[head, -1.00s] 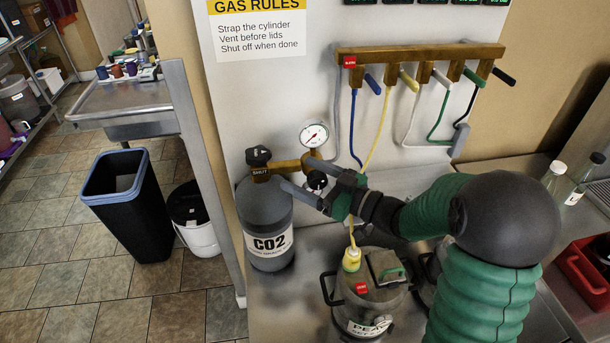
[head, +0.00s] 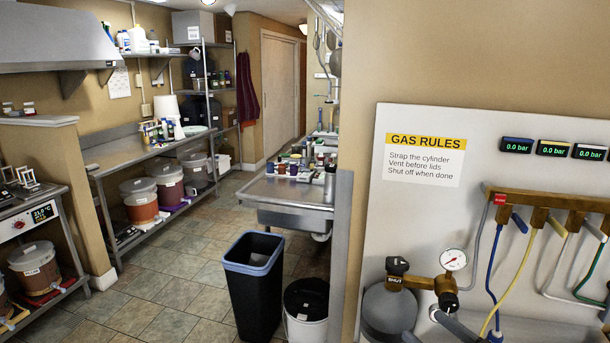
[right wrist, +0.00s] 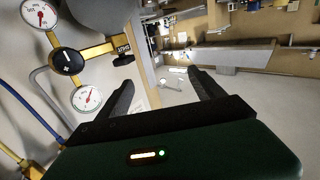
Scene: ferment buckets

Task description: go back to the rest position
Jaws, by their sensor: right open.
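The cylinder's black valve knob (head: 397,265) is marked SHUT. A round gauge (head: 453,259) sits on the regulator, and gauges also show at the left of the right wrist view (right wrist: 86,98). My left gripper is not in view.
A brass manifold (head: 545,200) with coloured hoses hangs on the right wall panel, below displays (head: 553,148) reading 0.0 bar. A black bin (head: 254,290) and a white bucket (head: 306,328) stand by the sink table (head: 285,192). The tiled floor (head: 185,265) is open at left.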

